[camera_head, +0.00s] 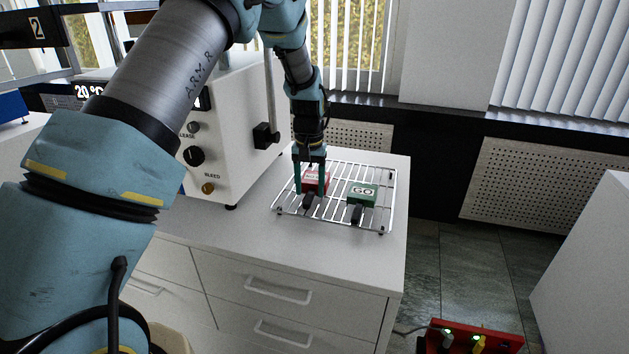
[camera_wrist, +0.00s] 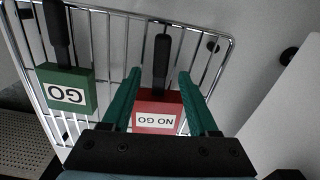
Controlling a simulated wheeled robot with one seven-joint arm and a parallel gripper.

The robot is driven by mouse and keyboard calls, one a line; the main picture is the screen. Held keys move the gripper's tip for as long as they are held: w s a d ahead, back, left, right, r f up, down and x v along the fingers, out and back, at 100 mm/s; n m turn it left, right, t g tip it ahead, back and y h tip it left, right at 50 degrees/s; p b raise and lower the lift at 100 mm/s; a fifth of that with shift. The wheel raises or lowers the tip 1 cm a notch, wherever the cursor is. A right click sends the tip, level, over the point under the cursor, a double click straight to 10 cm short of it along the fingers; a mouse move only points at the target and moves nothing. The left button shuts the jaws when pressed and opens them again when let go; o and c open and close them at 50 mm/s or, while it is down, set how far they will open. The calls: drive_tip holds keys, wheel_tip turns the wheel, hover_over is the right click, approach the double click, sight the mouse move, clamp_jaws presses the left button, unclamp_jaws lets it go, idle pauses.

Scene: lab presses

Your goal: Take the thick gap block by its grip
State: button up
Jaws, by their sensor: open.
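A red block labelled NO GO (camera_head: 318,183) lies on a wire rack, with a black grip (camera_head: 308,201) sticking out towards the front. A green block labelled GO (camera_head: 363,194) lies to its right, with its own black grip (camera_head: 356,214). Which block is thicker is hard to tell. My gripper (camera_head: 310,184) points down at the red block, open. In the wrist view my gripper's green fingers (camera_wrist: 160,76) stand on either side of the red block (camera_wrist: 158,108) and its grip (camera_wrist: 161,55). Contact cannot be seen. The green block (camera_wrist: 66,90) is left there.
The wire rack (camera_head: 391,200) stands on a white cabinet top (camera_head: 240,228) near its right edge. A white press-like machine (camera_head: 235,125) with knobs stands close on the left. A red box (camera_head: 450,341) sits on the floor at the right.

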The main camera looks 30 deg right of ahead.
drive_tip(key=shift+f, duration=0.6)
clamp_jaws()
idle(0.3)
